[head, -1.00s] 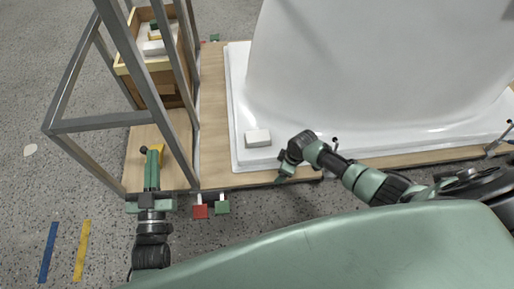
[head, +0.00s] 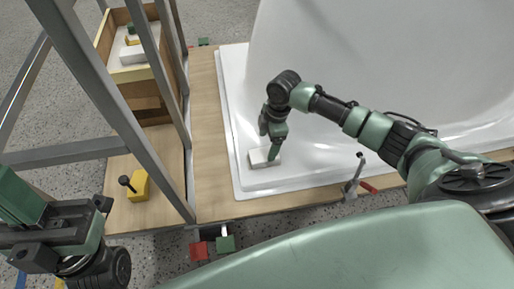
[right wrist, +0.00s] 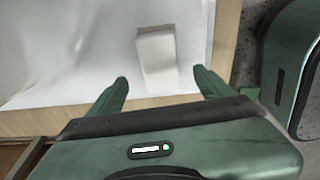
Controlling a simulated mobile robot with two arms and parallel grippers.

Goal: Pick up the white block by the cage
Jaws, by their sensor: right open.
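A white block (head: 259,158) lies on the white rim of the bathtub shell (head: 237,168), to the right of the grey metal cage (head: 105,85). My right gripper (head: 272,150) is just above the block and hides part of it. In the right wrist view, the block (right wrist: 157,60) lies beyond the gap between the two spread fingertips (right wrist: 160,76), and nothing is held. My left gripper (head: 50,225) is at the lower left, away from the block; its jaw opening is unclear.
A wooden box (head: 150,73) inside the cage holds another white block (head: 132,54) and smaller pieces. A yellow block (head: 139,186) with a black knob sits on the wooden board (head: 211,150). Red (head: 198,250) and green (head: 226,244) clamp parts hang at the front edge.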

